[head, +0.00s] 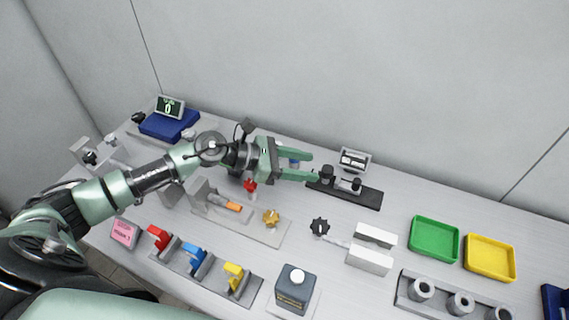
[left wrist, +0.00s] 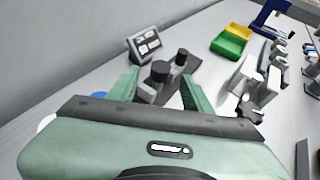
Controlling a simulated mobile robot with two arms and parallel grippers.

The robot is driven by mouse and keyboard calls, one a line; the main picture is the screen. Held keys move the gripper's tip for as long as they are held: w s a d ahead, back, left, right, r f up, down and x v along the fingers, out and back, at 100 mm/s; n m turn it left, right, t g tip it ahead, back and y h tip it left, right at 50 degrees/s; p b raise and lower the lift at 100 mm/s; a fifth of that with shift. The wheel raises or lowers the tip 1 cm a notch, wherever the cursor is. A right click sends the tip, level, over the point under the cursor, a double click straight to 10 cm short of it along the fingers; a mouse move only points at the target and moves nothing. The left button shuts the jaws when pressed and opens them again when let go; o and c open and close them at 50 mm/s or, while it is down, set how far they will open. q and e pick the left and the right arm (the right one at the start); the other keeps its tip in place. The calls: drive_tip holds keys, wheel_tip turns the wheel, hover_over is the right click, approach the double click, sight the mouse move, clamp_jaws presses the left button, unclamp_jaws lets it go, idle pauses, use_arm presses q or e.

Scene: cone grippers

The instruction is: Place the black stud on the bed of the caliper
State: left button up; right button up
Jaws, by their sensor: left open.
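The caliper appears to be the dark bed (head: 370,197) with a small grey display (head: 354,160) behind it; the display also shows in the left wrist view (left wrist: 148,45). Two short black cylindrical pieces stand at the bed, a left one (head: 327,172) and a right one (head: 356,184). I cannot tell for sure which is the black stud. My left gripper (head: 314,166) is open, its green fingers pointing right, just left of the left black piece. In the left wrist view that piece (left wrist: 160,70) shows between the fingertips, with no clear contact. My right gripper is not in view.
A black star knob (head: 320,226) and pale blocks (head: 369,259) stand in front of the caliper. Green (head: 435,257) and yellow (head: 490,276) trays lie to the right. A fixture with an orange piece (head: 234,207) lies under my left arm. The wall is close behind.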

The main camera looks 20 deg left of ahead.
use_arm(q)
drive_tip(key=b+v, duration=0.1)
drive_tip(key=v, duration=0.6)
drive_tip(key=shift+b, duration=0.3)
